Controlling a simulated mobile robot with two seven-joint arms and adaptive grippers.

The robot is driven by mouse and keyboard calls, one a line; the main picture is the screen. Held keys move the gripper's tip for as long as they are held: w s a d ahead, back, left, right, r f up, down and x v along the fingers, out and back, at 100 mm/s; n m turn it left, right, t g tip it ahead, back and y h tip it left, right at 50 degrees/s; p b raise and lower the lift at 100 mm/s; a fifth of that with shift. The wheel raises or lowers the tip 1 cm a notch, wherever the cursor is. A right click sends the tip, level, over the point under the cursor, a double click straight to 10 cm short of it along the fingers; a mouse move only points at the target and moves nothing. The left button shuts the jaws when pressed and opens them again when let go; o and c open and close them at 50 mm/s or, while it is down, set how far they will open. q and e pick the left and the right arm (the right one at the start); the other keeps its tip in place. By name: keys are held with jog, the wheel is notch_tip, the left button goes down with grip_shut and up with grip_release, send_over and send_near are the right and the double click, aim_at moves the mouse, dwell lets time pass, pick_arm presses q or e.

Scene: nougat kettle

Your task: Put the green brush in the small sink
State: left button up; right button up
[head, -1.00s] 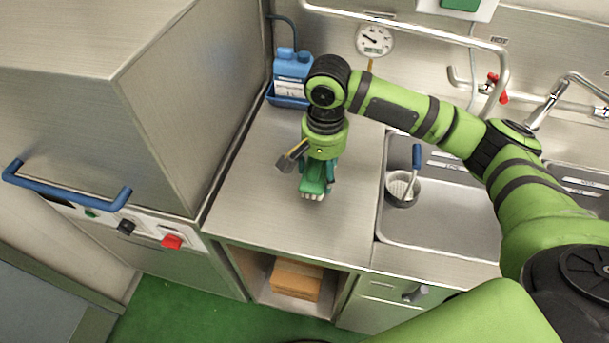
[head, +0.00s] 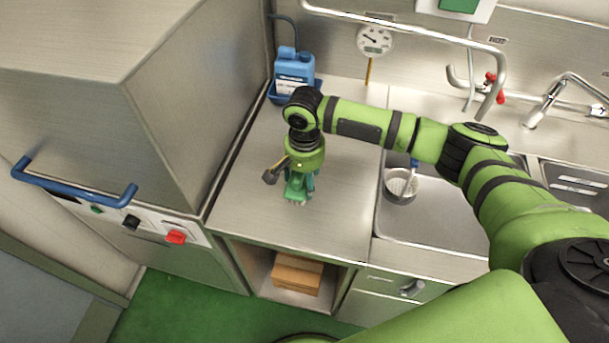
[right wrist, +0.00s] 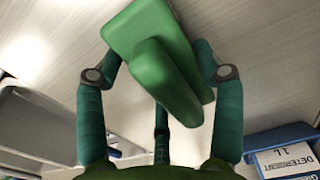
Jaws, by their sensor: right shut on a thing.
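The green brush (head: 297,190) has a green block-shaped body, with pale bristles pointing down in the head view. My right gripper (head: 300,181) is shut on it, over the left part of the steel worktop. I cannot tell if the bristles touch the worktop. In the right wrist view, the brush (right wrist: 150,50) sits between the dark green fingers of my right gripper (right wrist: 160,75). A steel sink basin (head: 430,215) lies to the right of the worktop; another basin (head: 580,183) is cut off by the right edge. I cannot tell which is the small sink. My left gripper is not in view.
A metal cup (head: 401,186) with a blue-handled tool stands in the nearer basin's left side. A blue detergent bottle (head: 292,68) stands in a tray behind my gripper. A large steel hood (head: 170,120) bounds the left. Faucets (head: 550,105) and a pipe rail are at the back.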

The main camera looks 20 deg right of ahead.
jog(key=o, duration=1.1)
